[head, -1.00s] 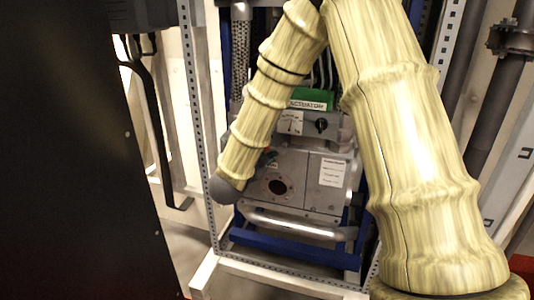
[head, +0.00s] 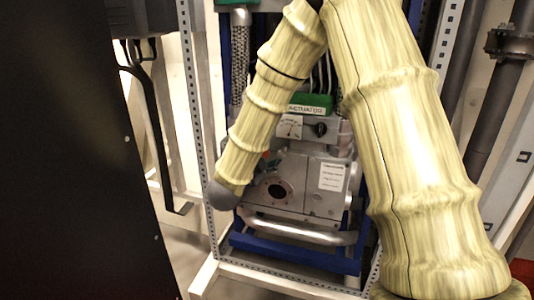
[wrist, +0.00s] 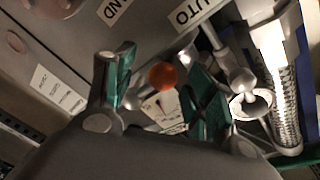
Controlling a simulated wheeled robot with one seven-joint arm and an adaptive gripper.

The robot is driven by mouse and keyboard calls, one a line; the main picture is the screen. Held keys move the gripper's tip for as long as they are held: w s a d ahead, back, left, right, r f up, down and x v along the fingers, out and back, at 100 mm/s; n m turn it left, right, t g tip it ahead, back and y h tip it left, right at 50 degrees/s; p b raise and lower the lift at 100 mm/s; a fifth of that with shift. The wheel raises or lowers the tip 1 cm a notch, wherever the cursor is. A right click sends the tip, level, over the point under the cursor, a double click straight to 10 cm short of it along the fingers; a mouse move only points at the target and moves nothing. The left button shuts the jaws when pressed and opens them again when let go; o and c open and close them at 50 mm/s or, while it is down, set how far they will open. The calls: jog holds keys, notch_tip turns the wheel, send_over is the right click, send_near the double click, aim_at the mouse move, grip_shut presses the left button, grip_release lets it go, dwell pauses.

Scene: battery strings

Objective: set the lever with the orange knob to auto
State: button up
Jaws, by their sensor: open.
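The orange knob (wrist: 162,75) shows in the wrist view as a small ball in the gap between the fingers of my gripper (wrist: 160,82). The fingers have green pads and stand apart on either side of the knob; I cannot tell whether either touches it. The lever's shaft is not clear. A white label ending in "UTO" (wrist: 193,12) is above the knob, and one ending in "ND" (wrist: 114,9) is further left, both partly cut off. In the head view my arm covers the area, and the gripper cannot be made out there.
The grey machine (head: 310,197) stands in a metal rack with a green-labelled box (head: 313,103) on top and a silver pipe (head: 300,232) in front. A black cabinet (head: 70,170) fills the left. A braided hose (wrist: 284,110) and a metal fitting (wrist: 250,104) are right of my gripper.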

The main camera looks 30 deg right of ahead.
jog(key=v, duration=1.1)
